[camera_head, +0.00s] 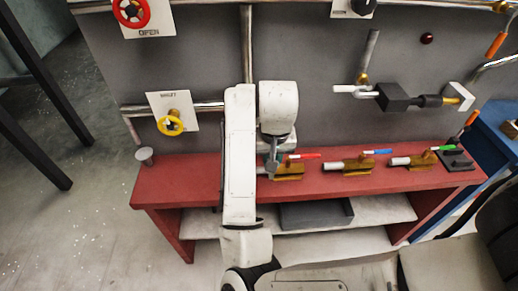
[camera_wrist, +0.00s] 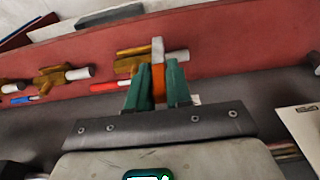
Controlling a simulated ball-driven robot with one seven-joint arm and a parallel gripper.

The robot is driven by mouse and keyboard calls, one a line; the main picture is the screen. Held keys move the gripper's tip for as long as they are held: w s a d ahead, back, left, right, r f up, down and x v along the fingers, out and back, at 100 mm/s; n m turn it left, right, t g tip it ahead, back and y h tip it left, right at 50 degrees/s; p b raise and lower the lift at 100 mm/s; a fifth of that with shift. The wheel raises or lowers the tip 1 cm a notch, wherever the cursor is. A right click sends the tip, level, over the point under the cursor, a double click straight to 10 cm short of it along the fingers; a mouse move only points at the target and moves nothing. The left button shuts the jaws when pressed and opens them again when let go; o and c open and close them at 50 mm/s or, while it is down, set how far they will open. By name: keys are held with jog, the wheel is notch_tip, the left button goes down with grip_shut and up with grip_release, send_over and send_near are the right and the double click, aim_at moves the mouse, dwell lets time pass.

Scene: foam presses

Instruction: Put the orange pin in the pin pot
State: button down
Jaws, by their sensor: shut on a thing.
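An orange pin (camera_wrist: 158,78) stands between the green fingers of my gripper (camera_wrist: 160,72) in the wrist view, with a light grey end beyond the fingertips. My gripper is shut on it. In the head view my gripper (camera_head: 272,158) hangs over the red bench beside the left brass fitting, and the pin is hard to make out there. A small grey cup, which looks like the pin pot (camera_head: 145,156), stands at the left end of the bench, well left of my gripper. The inside of the cup is too small to tell.
The red bench (camera_head: 180,181) carries several brass fittings with red, blue and green levers (camera_head: 347,164). A black block with an orange-tipped rod (camera_head: 457,158) is at its right end. A yellow valve wheel (camera_head: 170,126) sticks out above the bench's left part. A grey tray (camera_head: 317,214) lies on the shelf.

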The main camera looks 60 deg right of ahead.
jog(key=shift+s+a+r, duration=0.1)
jog(key=shift+s+r, duration=0.15)
jog(key=shift+s, duration=0.3)
jog(key=shift+s+r, duration=0.25)
jog(key=shift+s, duration=0.3)
jog(key=w+a+f+n, duration=0.4)
jog(key=a+f, duration=0.4)
jog(key=a, duration=0.2)
jog(key=w+a+f+n+y, duration=0.1)
jog(key=w+a+f+n, duration=0.4)
jog(key=a+f, duration=0.3)
jog(key=a+n, duration=0.1)
jog(key=a, duration=0.2)
jog(key=shift+a+f+t, duration=0.25)
jog(key=shift+f+t, duration=0.05)
jog(key=shift+d, duration=0.15)
jog(key=shift+w, duration=0.1)
